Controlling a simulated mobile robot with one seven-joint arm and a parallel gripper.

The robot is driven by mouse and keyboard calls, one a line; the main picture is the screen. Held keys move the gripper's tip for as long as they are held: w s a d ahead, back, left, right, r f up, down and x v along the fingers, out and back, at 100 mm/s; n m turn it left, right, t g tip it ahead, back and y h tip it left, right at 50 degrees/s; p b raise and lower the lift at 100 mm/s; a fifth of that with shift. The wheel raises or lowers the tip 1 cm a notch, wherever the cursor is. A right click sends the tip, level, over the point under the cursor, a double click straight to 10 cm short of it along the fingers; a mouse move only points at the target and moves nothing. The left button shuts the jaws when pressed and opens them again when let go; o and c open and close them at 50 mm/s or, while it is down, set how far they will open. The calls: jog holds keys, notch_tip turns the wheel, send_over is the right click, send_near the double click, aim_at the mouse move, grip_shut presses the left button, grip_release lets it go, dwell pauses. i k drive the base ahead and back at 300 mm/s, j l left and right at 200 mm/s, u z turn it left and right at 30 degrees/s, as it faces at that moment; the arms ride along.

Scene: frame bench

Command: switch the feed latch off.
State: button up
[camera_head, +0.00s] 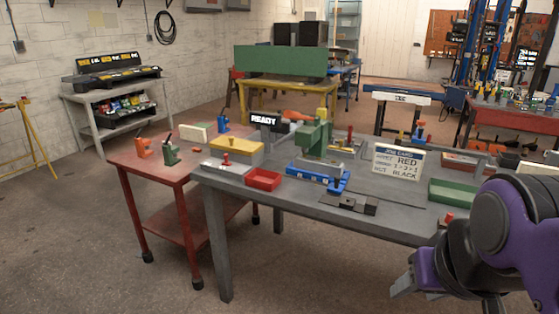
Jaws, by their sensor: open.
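I cannot tell for sure which part is the feed latch. A green press-like machine (314,137) stands on the grey bench, with a blue base fixture (318,172) in front of it. A low pale box with a red knob (226,162) sits at the bench's left end. A small black lever stands on a green block (170,152) on the red cart. My gripper (402,286) is at the lower right, in front of the bench and apart from everything on it. It is open, and I see nothing in it. Its fingertips are small in view.
The grey bench (285,197) also holds a yellow box (236,147), a red tray (263,180), a job card (398,163) and a green tray (453,192). A lit "READY" sign (264,119) stands behind. The red cart (150,162) adjoins at left. The floor in front is clear.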

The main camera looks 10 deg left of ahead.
aim_at(226, 156)
jog(key=u, duration=0.85)
jog(key=i+j+z, duration=0.1)
jog(key=i, duration=0.45)
jog(key=i+j+z, duration=0.1)
jog(key=i+j, duration=0.25)
jog(key=i, duration=0.15)
jog(key=i+j, duration=0.3)
jog(key=i, duration=0.25)
jog(key=i+l+z, duration=0.1)
jog(key=i+z, duration=0.25)
jog(key=i+j+z, duration=0.1)
jog(key=z, duration=0.15)
jog(key=k+u, duration=0.25)
jog(key=k+l+u, duration=0.1)
jog(key=u, duration=0.2)
jog(key=k+j, duration=0.05)
jog(key=k, duration=0.05)
